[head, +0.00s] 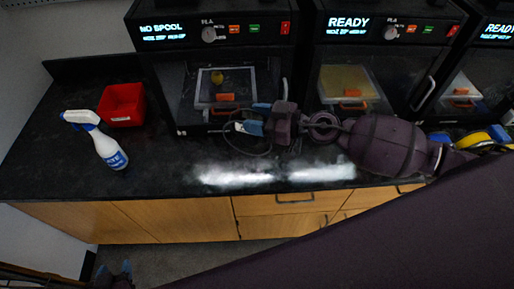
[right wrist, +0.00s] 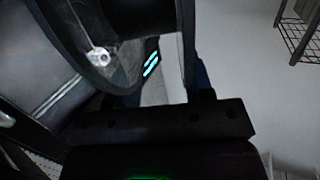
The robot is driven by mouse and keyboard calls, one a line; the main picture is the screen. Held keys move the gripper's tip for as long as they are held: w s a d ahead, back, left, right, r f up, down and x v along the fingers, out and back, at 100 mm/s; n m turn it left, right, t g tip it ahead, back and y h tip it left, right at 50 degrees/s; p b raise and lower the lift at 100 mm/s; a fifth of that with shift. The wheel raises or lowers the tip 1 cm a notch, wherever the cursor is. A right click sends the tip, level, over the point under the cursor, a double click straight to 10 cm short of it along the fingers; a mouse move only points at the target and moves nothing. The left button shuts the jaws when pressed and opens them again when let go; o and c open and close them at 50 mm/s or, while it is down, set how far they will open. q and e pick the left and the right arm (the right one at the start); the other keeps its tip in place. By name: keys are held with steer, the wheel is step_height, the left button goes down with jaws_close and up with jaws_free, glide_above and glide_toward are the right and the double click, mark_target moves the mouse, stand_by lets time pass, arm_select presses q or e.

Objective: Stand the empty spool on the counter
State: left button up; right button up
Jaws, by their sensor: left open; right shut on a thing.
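My right gripper (head: 255,117) reaches in from the right above the counter, in front of the left printer. It is shut on the empty spool (head: 247,154), which shows as a thin dark round rim below the fingers. In the right wrist view the spool (right wrist: 123,82) is a large dark, partly see-through disc at the upper left, close to the fingers. It appears held tilted; I cannot tell whether its rim touches the counter. The black counter (head: 50,150) runs along the wall. My left gripper (head: 113,271) is open, low at the bottom left, away from the counter.
A red bin (head: 122,104) and a white spray bottle (head: 103,143) stand on the left of the counter. The left printer (head: 215,30) reads NO SPOOL, the middle one (head: 388,28) READY. Yellow and blue items (head: 475,140) lie at the right. Counter front left is clear.

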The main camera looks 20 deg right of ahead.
mark_target(257, 149)
step_height(257, 149, down, 8)
steer(key=b, duration=0.5)
steer(key=shift+f, duration=0.15)
steer(key=shift+f+b, duration=1.6)
steer(key=shift+f, duration=0.6)
arm_select(q)
step_height(257, 149, down, 7)
steer(key=shift+w+f, duration=0.2)
steer(key=shift+w, duration=0.1)
arm_select(e)
steer(key=shift+r, duration=0.15)
steer(key=shift+f, duration=0.25)
steer(key=o, duration=1.2)
arm_select(q)
steer(key=shift+r, duration=0.1)
steer(key=shift+w+d, duration=0.1)
steer(key=shift+w, duration=0.05)
arm_select(e)
steer(key=shift+r, duration=0.1)
